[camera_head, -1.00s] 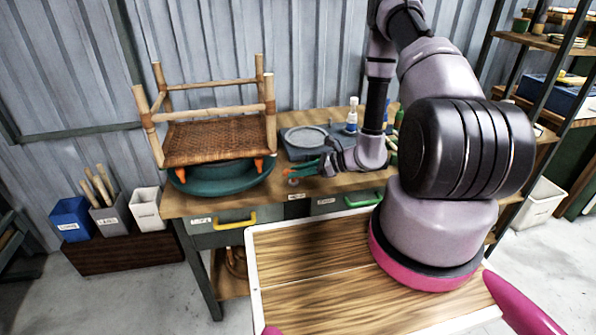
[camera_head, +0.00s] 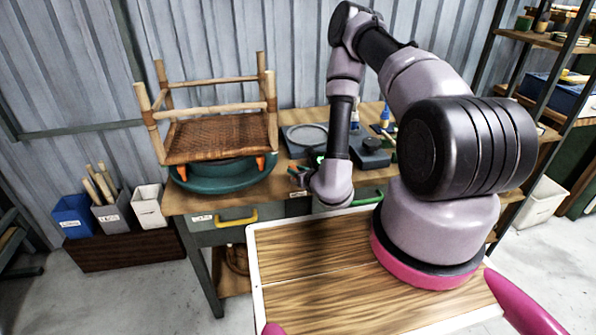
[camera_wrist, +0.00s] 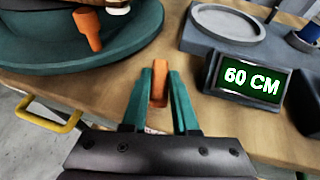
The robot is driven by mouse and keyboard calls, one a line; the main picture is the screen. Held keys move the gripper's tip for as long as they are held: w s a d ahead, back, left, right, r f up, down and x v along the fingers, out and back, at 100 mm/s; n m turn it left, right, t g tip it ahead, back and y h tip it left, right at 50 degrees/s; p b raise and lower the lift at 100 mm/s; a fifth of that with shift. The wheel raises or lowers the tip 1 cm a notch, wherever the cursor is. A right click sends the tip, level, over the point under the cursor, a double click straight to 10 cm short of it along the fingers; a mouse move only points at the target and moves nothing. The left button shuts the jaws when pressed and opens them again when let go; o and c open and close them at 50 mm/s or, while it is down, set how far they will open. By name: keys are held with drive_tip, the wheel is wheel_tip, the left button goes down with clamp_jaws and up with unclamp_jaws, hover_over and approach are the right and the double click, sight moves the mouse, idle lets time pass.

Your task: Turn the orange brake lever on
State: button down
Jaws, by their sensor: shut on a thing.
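In the wrist view, an orange lever (camera_wrist: 159,80) stands between the two teal fingers of my gripper (camera_wrist: 153,86), at the front edge of the bench beside the round teal turntable (camera_wrist: 30,70). The fingers are shut on it. I take it to be the brake lever; its base is hidden by the gripper. In the head view, my gripper (camera_head: 299,177) is low over the bench edge, right of the turntable (camera_head: 195,178), and the lever is too small there to make out clearly.
A woven rattan stool frame (camera_head: 215,138) stands on the turntable, with orange clamps (camera_wrist: 86,28) at its feet. A "60 CM" display (camera_wrist: 247,80) and a grey round plate (camera_wrist: 228,22) are to the right. A yellow drawer handle (camera_head: 236,219) sticks out in front.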

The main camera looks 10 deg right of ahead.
drive_tip(key=shift+a+m+t+h, duration=0.15)
drive_tip(key=shift+m+t+h, duration=0.15)
drive_tip(key=shift+m+h, duration=1)
drive_tip(key=shift+h, duration=0.3)
drive_tip(key=shift+w+r, duration=0.1)
drive_tip(key=c, duration=0.7)
unclamp_jaws()
